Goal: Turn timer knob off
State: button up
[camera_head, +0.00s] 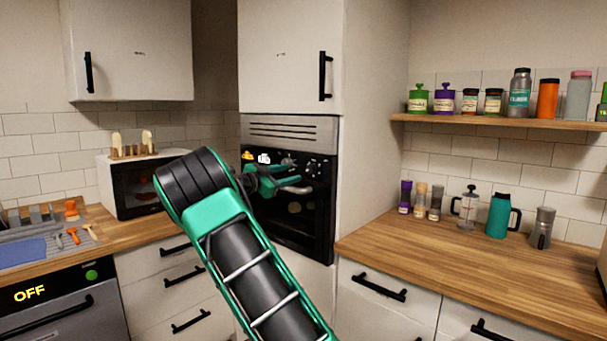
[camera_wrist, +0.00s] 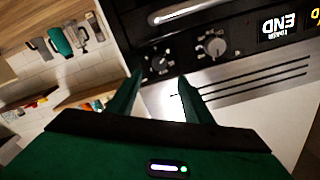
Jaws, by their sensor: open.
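The built-in oven (camera_head: 290,222) stands in a tall cabinet, with a black control panel at its top. In the wrist view the panel is rotated and shows one silver knob (camera_wrist: 212,45) and another knob (camera_wrist: 160,63), each with small white marks around it. I cannot tell which one is the timer knob. A lit display (camera_wrist: 278,23) reads "END". My gripper (camera_head: 297,177) is in front of the panel, open and empty. In the wrist view its green fingers (camera_wrist: 159,78) point at the panel, with the second knob beyond the gap between their tips. Contact cannot be told.
A silver vent grille (camera_head: 290,130) is above the panel and an oven handle (camera_wrist: 185,10) is near it. A wooden counter (camera_head: 450,265) with bottles is to the right. A microwave (camera_head: 130,185) is to the left. An appliance display (camera_head: 30,294) reads "OFF".

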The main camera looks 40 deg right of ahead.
aim_at(309, 169)
jog(key=d, duration=1)
jog(key=shift+w+d, duration=0.15)
jog(key=shift+w, duration=0.25)
jog(key=c, duration=1.1)
